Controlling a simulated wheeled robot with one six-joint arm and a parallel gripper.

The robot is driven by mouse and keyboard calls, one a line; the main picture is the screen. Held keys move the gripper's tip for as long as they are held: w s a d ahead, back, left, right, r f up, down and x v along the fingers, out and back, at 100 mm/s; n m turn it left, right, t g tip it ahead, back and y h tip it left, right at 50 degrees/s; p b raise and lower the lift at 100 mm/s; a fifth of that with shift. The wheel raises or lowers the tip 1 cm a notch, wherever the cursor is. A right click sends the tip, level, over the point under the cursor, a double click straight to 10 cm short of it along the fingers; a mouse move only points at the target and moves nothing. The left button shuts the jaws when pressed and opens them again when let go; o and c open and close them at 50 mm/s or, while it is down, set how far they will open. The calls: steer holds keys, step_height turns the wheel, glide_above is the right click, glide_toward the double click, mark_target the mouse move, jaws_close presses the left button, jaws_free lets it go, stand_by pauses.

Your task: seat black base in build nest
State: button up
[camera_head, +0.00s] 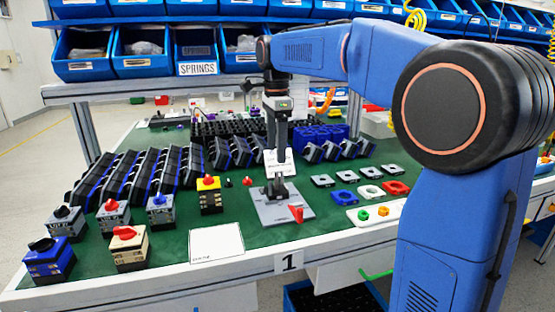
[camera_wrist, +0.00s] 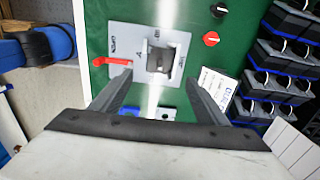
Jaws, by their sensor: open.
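The build nest is a light grey plate (camera_head: 268,213) on the green mat, with a red lever (camera_head: 296,213) at its front right. The plate also shows in the wrist view (camera_wrist: 128,42), with its red lever (camera_wrist: 113,62). A black base (camera_wrist: 160,60) sits at the middle of the plate, between printed marks. I cannot tell whether it is fully down. My gripper (camera_head: 277,188) points down over the plate. In the wrist view its two fingers are spread wide, with the empty gap (camera_wrist: 160,90) in line with the base. In the head view the fingers partly hide the base.
A yellow-and-black switch (camera_head: 209,196) and small red and black knobs (camera_head: 229,183) stand left of the nest. Several grey plates (camera_head: 345,176) and coloured rings lie to the right. Racks of black parts (camera_head: 130,175) fill the left. A white card (camera_head: 216,243) lies in front.

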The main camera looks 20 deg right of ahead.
steer(key=shift+r, duration=0.2)
steer(key=shift+s, duration=0.2)
steer(key=s+d+f+n+t, duration=0.1)
steer(key=s+d+f+n, duration=0.1)
steer(key=s+f+n, duration=0.4)
steer(key=s+d+f+n+t, duration=0.2)
steer(key=s+f+n, duration=0.4)
steer(key=s, duration=1)
steer(key=s+d+f+n+t, duration=0.1)
steer(key=s+d+f+n, duration=0.2)
steer(key=s+f+n, duration=0.3)
steer(key=s+f, duration=0.2)
steer(key=s, duration=0.3)
steer(key=shift+t, duration=0.4)
